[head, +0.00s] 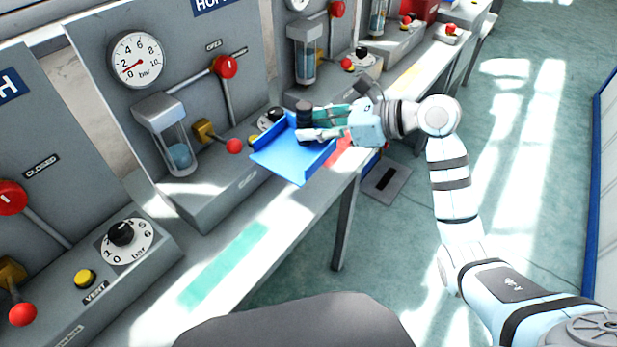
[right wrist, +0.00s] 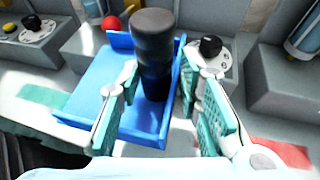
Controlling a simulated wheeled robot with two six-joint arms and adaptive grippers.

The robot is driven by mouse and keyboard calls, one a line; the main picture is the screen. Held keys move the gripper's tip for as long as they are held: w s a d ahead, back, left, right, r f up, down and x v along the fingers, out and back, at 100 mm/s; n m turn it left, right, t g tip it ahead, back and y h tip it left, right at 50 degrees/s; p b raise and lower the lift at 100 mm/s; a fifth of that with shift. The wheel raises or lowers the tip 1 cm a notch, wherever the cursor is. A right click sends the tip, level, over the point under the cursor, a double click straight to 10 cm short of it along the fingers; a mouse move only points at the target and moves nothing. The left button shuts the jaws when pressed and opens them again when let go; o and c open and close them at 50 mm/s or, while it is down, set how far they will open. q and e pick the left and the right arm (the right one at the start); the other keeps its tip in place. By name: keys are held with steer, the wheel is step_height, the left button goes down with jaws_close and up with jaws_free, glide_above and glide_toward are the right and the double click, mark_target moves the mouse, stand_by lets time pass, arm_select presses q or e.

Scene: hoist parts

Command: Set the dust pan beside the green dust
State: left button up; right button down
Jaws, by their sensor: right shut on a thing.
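The dust pan (head: 283,158) is blue with a thick black upright handle. My right gripper (head: 313,121) is shut on the handle. In the right wrist view its two green-padded fingers (right wrist: 160,88) stand on either side of the handle, with the blue pan (right wrist: 98,82) spreading to the left. I cannot tell whether the pan touches the bench. The green dust (head: 224,265) is a flat green strip on the bench top, left of and nearer than the pan, apart from it. It also shows at the left in the right wrist view (right wrist: 44,97). My left gripper is not in view.
A red strip (head: 341,150) lies on the bench right of the pan. Grey consoles with a red lever (head: 226,67), a yellow button (head: 85,278) and a black dial (head: 121,233) line the bench's back. The bench top around the green strip is clear.

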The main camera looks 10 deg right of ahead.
steer(key=f, duration=0.4)
steer(key=f+b, duration=0.1)
steer(key=f, duration=0.3)
steer(key=f+b, duration=0.1)
steer(key=f, duration=0.3)
steer(key=shift+w+f, duration=0.25)
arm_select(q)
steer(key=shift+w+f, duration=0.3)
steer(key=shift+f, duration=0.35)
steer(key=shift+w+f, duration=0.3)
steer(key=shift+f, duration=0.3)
arm_select(e)
steer(key=shift+f, duration=0.15)
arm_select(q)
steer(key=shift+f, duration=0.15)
arm_select(e)
steer(key=shift+f, duration=0.15)
steer(key=c, duration=1.2)
jaws_free()
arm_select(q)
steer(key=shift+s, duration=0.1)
arm_select(e)
steer(key=shift+o, duration=0.2)
